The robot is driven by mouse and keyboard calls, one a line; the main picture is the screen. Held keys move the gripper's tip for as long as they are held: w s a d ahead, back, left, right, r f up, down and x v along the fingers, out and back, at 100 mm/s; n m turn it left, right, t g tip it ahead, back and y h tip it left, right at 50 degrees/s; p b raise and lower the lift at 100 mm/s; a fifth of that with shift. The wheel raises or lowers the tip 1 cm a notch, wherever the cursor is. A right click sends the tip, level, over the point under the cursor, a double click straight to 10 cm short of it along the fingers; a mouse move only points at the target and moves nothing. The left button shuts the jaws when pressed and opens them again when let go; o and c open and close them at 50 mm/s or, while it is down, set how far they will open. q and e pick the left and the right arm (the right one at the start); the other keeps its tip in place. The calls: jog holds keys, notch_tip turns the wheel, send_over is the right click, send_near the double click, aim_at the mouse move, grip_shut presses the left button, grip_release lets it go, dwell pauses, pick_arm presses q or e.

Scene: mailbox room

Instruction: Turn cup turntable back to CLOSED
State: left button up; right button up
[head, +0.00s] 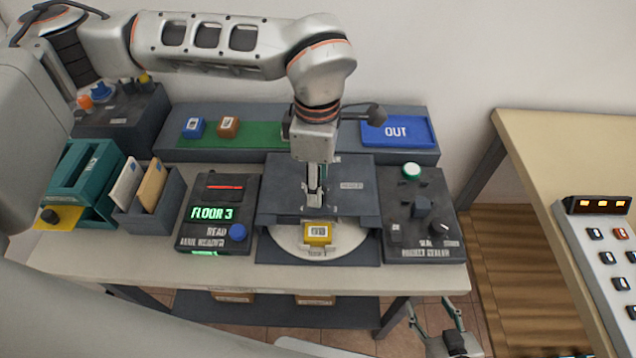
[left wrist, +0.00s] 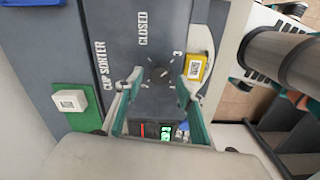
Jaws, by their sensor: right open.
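The dark cup sorter (head: 280,205) stands mid-table with its pale round turntable (head: 345,238) at the front. A yellow cube (head: 318,234) sits at the turntable's front; it also shows in the left wrist view (left wrist: 195,68). My left gripper (head: 314,200) points down over the sorter's top. In the left wrist view its teal fingers (left wrist: 159,73) are apart, with a dark round knob (left wrist: 161,77) between the tips. Contact cannot be told. The labels CLOSED and 3 are near the knob; its pointer is unclear. My right gripper (head: 445,335) is open and empty, low beyond the table's front edge.
The mail reader (head: 200,232) showing FLOOR 3 stands left of the sorter, and a dark control box (head: 430,185) right. Behind are a green mat (head: 262,136) with cubes and a blue OUT tray (head: 370,128). A second table (head: 545,140) stands right.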

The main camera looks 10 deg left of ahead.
pick_arm(q)
jog(key=shift+f, duration=0.85)
grip_shut()
